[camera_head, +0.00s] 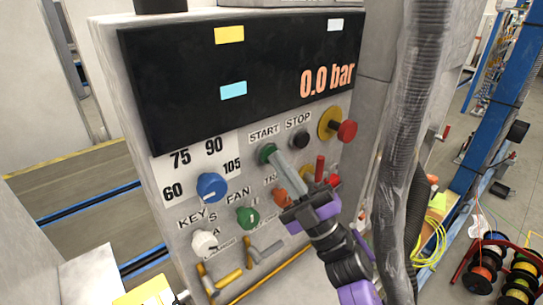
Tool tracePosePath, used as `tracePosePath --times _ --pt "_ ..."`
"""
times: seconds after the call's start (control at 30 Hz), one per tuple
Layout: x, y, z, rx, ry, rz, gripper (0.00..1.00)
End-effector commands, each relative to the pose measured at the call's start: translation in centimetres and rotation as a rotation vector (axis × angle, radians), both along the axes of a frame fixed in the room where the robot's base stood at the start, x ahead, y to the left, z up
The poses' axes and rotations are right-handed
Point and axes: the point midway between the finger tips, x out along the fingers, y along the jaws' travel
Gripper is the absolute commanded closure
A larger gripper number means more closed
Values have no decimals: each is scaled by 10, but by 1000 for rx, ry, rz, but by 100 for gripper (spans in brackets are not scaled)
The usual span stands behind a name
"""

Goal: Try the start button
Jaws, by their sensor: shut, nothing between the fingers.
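The green start button (265,150) sits under the START label (264,134) on the grey control panel. My gripper (275,160) reaches up from the lower right with its fingers shut and empty. The fingertips are at the start button's lower right edge in the picture and cover part of it. I cannot tell whether they touch it or whether the button is pressed in. The black stop button (300,140) is just to the right, under the STOP label (298,121). The dark display (245,75) above reads 0.0 bar.
A red mushroom button (347,131) on a yellow base is right of the stop button. A blue knob (211,186), a green fan knob (247,216) and a white key switch (204,241) are lower left. A thick grey hose (408,110) hangs close to the right.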

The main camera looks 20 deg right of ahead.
Motion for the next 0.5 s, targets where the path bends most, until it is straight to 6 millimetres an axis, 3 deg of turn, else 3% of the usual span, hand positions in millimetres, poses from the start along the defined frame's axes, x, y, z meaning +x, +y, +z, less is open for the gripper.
tracePosePath --times 0.5 --pt "-5 -2 0 0 2 -1 100"
